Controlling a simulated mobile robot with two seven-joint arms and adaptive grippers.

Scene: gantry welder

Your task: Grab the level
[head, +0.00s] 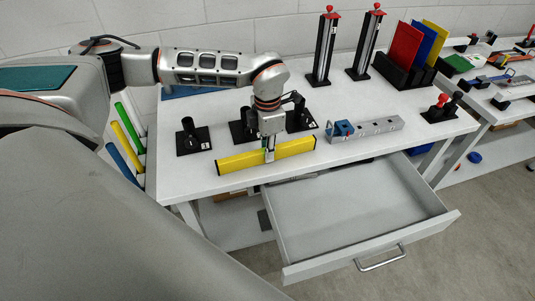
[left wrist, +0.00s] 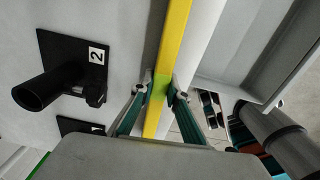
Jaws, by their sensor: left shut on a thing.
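The level is a long yellow bar (head: 235,161) near the front edge of the white table, above the open drawer side. My left gripper (head: 269,155) reaches down from above and is shut on the level near its middle. In the left wrist view the level (left wrist: 174,45) runs up the picture between the two fingertips (left wrist: 161,90), which press its sides. I cannot tell whether the level touches the tabletop or is slightly raised. My right gripper is not in view.
An open, empty drawer (head: 350,208) juts out below the table's front edge. Black numbered holders (head: 193,138) stand behind the level. A grey perforated beam with a blue part (head: 366,129) lies to its right. Two tall red-topped stands (head: 325,50) and colored panels (head: 405,45) stand farther back.

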